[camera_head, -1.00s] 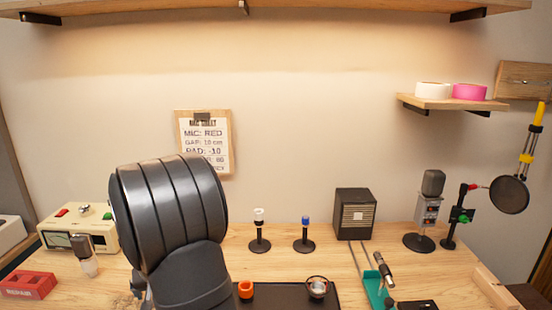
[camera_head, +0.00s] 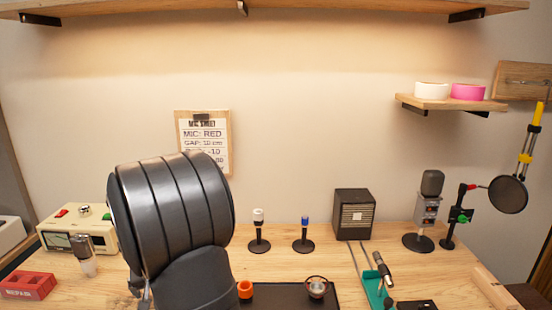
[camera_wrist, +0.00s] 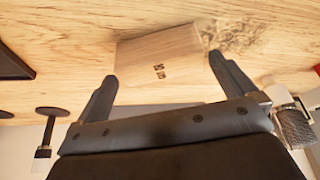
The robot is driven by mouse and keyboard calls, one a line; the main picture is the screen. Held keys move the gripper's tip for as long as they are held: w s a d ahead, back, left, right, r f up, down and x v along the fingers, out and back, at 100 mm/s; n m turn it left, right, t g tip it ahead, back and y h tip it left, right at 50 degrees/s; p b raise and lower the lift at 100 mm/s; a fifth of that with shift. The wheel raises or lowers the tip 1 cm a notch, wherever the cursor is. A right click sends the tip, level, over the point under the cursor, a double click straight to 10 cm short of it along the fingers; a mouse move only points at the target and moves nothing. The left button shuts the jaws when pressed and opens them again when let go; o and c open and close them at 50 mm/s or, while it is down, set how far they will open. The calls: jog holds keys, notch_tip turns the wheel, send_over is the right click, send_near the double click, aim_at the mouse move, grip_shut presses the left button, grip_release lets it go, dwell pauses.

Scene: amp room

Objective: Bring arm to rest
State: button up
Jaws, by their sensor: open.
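My arm (camera_head: 180,215) stands large in the left middle of the head view and hides part of the bench. My gripper is seen in the wrist view (camera_wrist: 163,84), its two dark fingers spread apart. A pale wooden block (camera_wrist: 150,50) with small dark marks lies on the bench beyond the fingertips. The fingers appear clear of it and hold nothing. The gripper's jaws cannot be made out in the head view.
To the right are a dark tray (camera_head: 275,297), two small stands (camera_head: 259,240) (camera_head: 304,240), a speaker box (camera_head: 354,214) and a desk microphone (camera_head: 428,210).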

jog(key=v, duration=0.9)
jog(key=x, duration=1.1)
jog(key=shift+w+f, duration=0.1)
jog(key=shift+f, duration=0.3)
notch_tip(320, 180, up, 5)
jog(key=shift+f, duration=0.1)
jog(key=d+r, duration=1.2)
jog(key=w+d+m+h, duration=0.1)
jog(key=w+d+m, duration=0.2)
jog(key=d, duration=0.7)
jog(key=w+d+m+h, duration=0.1)
jog(key=w+d+m, duration=0.2)
jog(key=d, duration=0.7)
jog(key=w+d+m+h, duration=0.1)
jog(key=w+d+m, duration=0.2)
jog(key=d, duration=0.7)
jog(key=shift+w+d, duration=0.3)
jog(key=shift+w, duration=0.6)
